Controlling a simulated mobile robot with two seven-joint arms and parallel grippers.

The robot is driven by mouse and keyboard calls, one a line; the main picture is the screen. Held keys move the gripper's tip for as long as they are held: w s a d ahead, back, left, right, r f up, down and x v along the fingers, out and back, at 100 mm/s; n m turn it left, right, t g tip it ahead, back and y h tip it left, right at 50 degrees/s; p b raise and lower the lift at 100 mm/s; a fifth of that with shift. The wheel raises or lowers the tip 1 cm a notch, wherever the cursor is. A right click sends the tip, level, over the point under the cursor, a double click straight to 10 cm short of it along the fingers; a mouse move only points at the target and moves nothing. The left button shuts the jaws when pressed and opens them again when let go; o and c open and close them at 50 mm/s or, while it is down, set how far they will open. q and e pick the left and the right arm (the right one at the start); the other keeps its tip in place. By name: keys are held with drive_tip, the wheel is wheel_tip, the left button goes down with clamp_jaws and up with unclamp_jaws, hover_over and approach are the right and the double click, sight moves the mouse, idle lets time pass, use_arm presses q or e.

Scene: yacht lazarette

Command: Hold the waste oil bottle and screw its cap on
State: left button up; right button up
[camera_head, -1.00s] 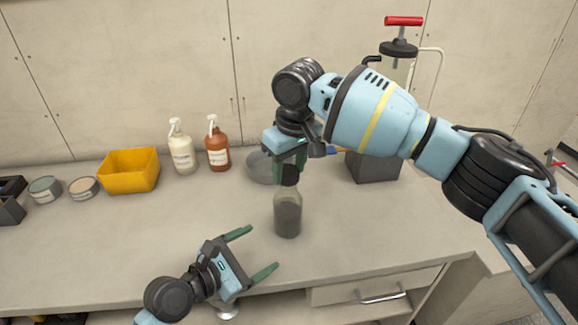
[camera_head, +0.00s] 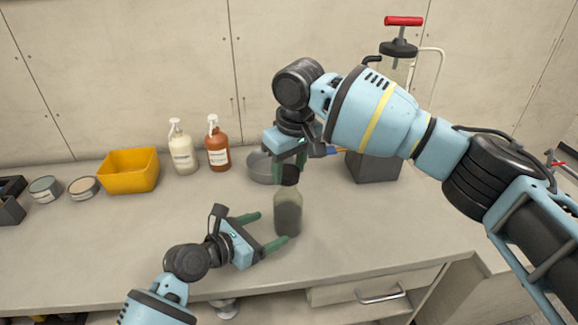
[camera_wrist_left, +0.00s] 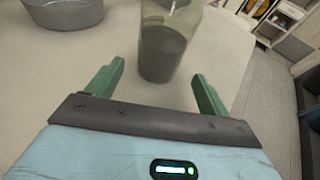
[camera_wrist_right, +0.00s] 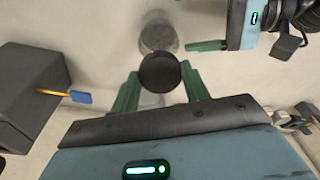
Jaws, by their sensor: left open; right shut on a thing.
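The waste oil bottle (camera_head: 288,212) stands upright on the bench, clear with dark content; the left wrist view shows its lower part (camera_wrist_left: 163,50). My left gripper (camera_head: 271,229) is open beside the bottle, its fingertips close to the bottle's near left side; in the left wrist view the bottle is between and just beyond the tips. My right gripper (camera_head: 288,168) points down above the bottle, shut on the black cap (camera_wrist_right: 160,72). The cap is over the bottle's mouth in the head view; I cannot tell if they touch. The neck is hidden.
A grey round pan (camera_head: 260,167) lies behind the bottle. A dark grey box (camera_head: 373,167) stands behind right. Two pump bottles, white (camera_head: 182,152) and brown (camera_head: 217,150), and a yellow bin (camera_head: 128,171) stand at the back left. The front left bench is clear.

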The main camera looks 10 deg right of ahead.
sight(277, 225)
use_arm(q)
drive_tip(key=shift+x, duration=3.35)
drive_tip(key=shift+c, duration=0.3)
drive_tip(key=c, duration=0.7)
